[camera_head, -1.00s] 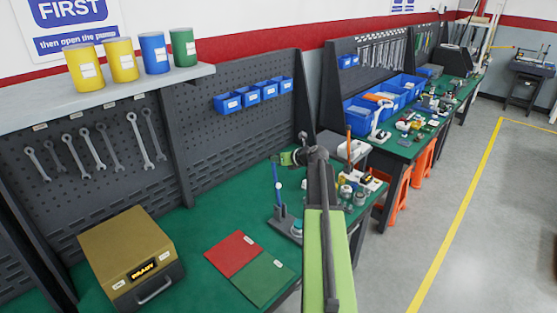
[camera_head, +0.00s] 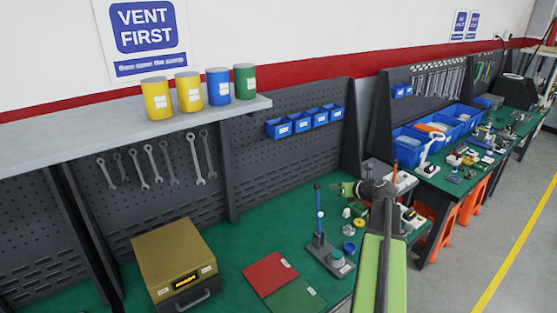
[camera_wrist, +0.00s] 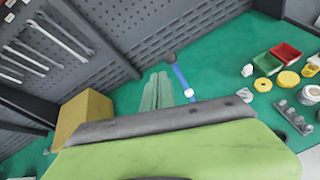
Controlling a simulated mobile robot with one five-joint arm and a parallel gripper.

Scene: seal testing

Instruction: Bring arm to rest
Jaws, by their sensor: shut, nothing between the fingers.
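My arm (camera_head: 375,255), green and dark grey, rises from the bottom of the head view in front of the green bench. My gripper (camera_head: 346,189) is at its end, pointing left, and looks shut and empty. It appears beside the upright blue rod of a small press-like stand (camera_head: 326,252); I cannot tell the gap. In the wrist view, pale green fingers (camera_wrist: 157,92) show beyond my green link, close together with nothing between them, and the blue rod (camera_wrist: 181,80) is just to their right.
A brown box (camera_head: 175,255) and a red mat (camera_head: 270,272) with a green mat (camera_head: 297,298) lie on the bench. Small parts (camera_head: 359,228) crowd around my gripper. A shelf (camera_head: 60,145) with several cans and a pegboard with wrenches stand behind.

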